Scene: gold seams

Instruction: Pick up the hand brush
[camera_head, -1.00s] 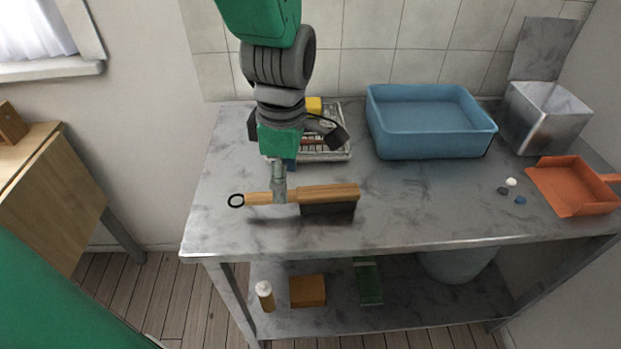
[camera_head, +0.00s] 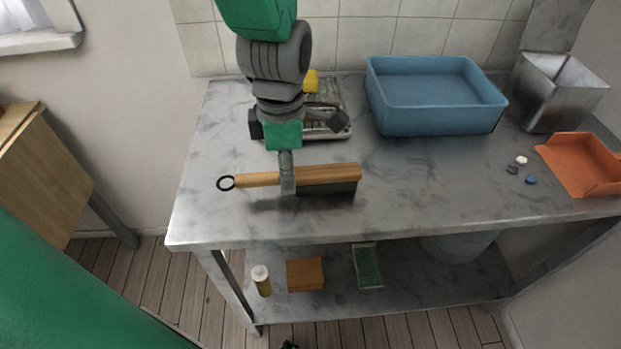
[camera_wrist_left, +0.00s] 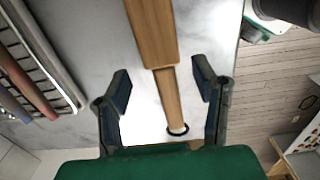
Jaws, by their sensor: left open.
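The hand brush (camera_head: 328,174) has a wooden back, dark bristles and a thin handle ending in a black ring. It lies near the table's front left, handle to the left. My left gripper (camera_head: 287,182) points down at the handle, close to where it joins the wider back. In the left wrist view, the open fingers of my left gripper (camera_wrist_left: 163,88) stand on either side of the brush handle (camera_wrist_left: 169,100), with gaps on both sides. The bristles are hidden in that view. My right gripper is not in view.
The metal table (camera_head: 420,205) holds a blue basin (camera_head: 435,115), a wire rack (camera_head: 335,125), a metal bin (camera_head: 555,95), an orange dustpan (camera_head: 578,165) and small pebbles (camera_head: 522,160). Bare tabletop lies right of the brush. A lower shelf (camera_head: 410,285) holds several items.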

